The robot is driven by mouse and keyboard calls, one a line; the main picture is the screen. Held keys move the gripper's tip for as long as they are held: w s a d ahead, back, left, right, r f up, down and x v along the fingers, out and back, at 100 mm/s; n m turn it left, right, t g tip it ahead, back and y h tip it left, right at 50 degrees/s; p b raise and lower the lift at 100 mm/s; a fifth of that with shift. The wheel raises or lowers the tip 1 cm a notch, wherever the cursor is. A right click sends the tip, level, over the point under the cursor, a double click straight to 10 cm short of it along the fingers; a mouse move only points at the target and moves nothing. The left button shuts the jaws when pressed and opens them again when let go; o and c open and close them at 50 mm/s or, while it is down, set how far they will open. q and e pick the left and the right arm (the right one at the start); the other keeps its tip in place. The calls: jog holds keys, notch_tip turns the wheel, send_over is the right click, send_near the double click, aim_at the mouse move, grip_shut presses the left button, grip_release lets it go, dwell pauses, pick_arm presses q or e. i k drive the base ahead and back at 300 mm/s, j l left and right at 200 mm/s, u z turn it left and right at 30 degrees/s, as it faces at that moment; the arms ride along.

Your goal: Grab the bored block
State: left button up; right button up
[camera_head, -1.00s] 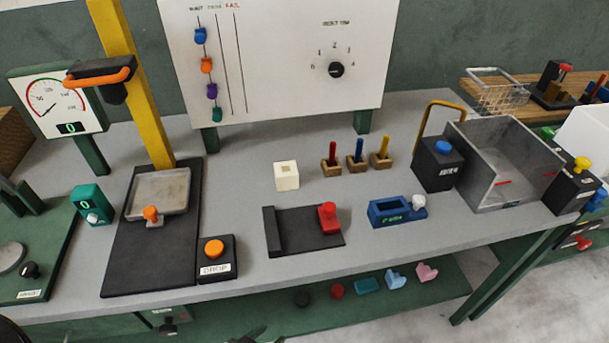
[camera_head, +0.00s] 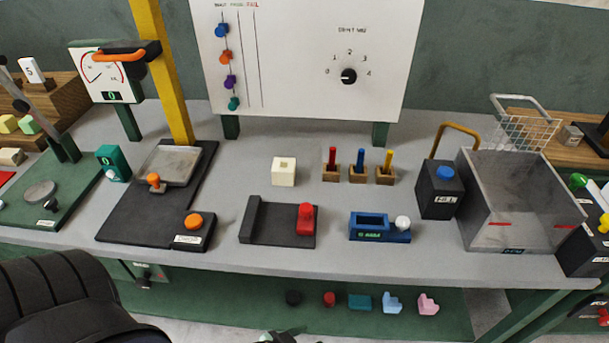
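The bored block (camera_head: 284,171) is a small cream cube with a square hole in its top. It stands upright on the grey bench, behind a black fixture with a red clamp (camera_head: 305,219). Nothing touches it. A large black ribbed part of my own body fills the lower left corner. Neither gripper can be made out in the picture.
Three wooden blocks with red, blue and yellow pegs (camera_head: 358,172) stand right of the block. A blue fixture (camera_head: 378,227) is in front of them. A yellow-posted press (camera_head: 165,85) is at left, a grey metal bin (camera_head: 525,205) at right. Bench around the block is clear.

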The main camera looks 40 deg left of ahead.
aim_at(283, 169)
jog(key=i+l+u, duration=0.1)
jog(key=l, duration=0.35)
jog(key=l+u, duration=0.15)
jog(key=l, duration=0.25)
jog(key=u, duration=1.5)
jog(key=l, duration=0.1)
